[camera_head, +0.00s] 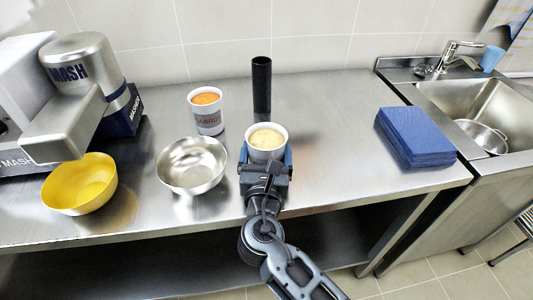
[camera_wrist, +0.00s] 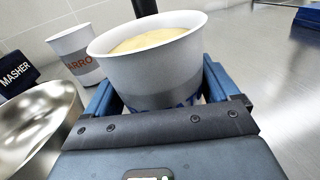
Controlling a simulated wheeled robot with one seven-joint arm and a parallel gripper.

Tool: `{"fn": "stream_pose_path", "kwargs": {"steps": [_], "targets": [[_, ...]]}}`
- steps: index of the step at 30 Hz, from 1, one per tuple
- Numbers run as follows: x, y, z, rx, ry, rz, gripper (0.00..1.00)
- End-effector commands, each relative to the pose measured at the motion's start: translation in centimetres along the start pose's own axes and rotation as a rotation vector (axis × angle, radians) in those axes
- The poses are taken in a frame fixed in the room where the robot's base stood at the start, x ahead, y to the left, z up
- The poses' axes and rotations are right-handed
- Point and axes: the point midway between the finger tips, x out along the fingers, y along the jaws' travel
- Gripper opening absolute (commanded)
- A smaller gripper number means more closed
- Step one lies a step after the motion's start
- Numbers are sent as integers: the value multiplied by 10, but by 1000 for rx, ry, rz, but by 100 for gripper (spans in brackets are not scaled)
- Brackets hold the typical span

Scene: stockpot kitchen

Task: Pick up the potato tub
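The potato tub (camera_head: 266,153) is a white tub with pale yellow contents and blue lettering, mostly hidden low down. It stands upright near the counter's front edge, right of the steel bowl. In the wrist view the tub (camera_wrist: 155,75) fills the middle, between the two blue fingers. My gripper (camera_head: 265,172) reaches in from the front with one finger on each side of the tub. In the wrist view my gripper (camera_wrist: 160,95) seems open around it, with thin light gaps beside the tub's lower wall. The tub's base is hidden behind the gripper.
A carrot tub (camera_head: 208,118) and a steel bowl (camera_head: 192,180) stand to the left. A black cylinder (camera_head: 261,84) stands behind the potato tub. Further left are a yellow bowl (camera_head: 80,190) and the masher (camera_head: 85,75). Blue cloths (camera_head: 415,137) and a sink (camera_head: 480,98) are right.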

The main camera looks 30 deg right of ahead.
Motion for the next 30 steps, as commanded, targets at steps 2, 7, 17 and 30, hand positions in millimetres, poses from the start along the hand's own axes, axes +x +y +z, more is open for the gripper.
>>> {"fn": "stream_pose_path", "kwargs": {"steps": [2, 7, 17, 30], "targets": [[0, 0, 0, 0, 0, 0, 77], [0, 0, 0, 0, 0, 0, 61], [0, 0, 1, 1, -2, 1, 39], [0, 1, 27, 5, -4, 0, 39]]}}
